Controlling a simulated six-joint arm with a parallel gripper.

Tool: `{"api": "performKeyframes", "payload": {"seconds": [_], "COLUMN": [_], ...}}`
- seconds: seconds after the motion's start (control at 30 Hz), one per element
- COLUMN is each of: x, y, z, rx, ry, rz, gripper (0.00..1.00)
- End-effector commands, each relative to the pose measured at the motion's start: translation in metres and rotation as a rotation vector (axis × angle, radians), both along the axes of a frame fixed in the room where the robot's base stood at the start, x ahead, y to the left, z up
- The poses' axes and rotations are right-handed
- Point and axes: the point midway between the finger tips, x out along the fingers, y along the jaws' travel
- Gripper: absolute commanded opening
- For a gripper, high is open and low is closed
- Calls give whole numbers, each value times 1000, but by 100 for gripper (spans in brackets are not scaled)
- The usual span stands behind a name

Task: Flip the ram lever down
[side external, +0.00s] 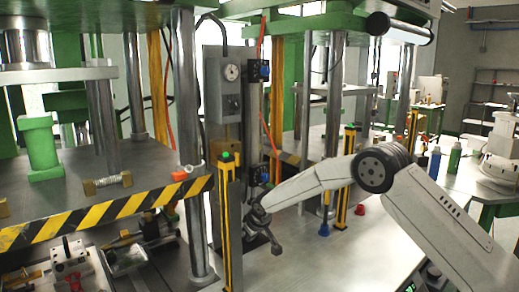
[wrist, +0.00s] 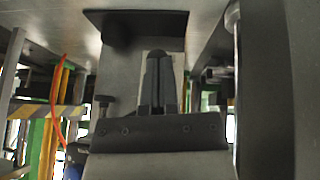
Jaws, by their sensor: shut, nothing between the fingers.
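My gripper (side external: 270,240) is low between the press columns in the side view, just right of a yellow-and-black post. In the wrist view its two dark fingers (wrist: 160,70) are together, with nothing between them. They point toward a grey plate with a dark overhanging top edge (wrist: 135,18). A small dark knob on a stem (wrist: 103,105) stands left of the fingers, apart from them. I cannot tell whether it is the ram lever. No lever is clearly recognisable in the side view; my wrist and gripper may hide it.
A grey control box with a gauge (side external: 222,88) hangs above, beside a vertical cylinder (side external: 252,110). Steel columns (side external: 188,130) stand close on the left. The yellow post (side external: 229,220) is near my gripper.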

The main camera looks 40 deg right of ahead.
Motion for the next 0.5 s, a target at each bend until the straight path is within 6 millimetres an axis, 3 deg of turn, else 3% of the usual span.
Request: {"api": "performKeyframes", "payload": {"seconds": [0.5], "x": [0], "y": [0], "z": [7], "rx": [0], "ry": [0], "rz": [0], "gripper": [0]}}
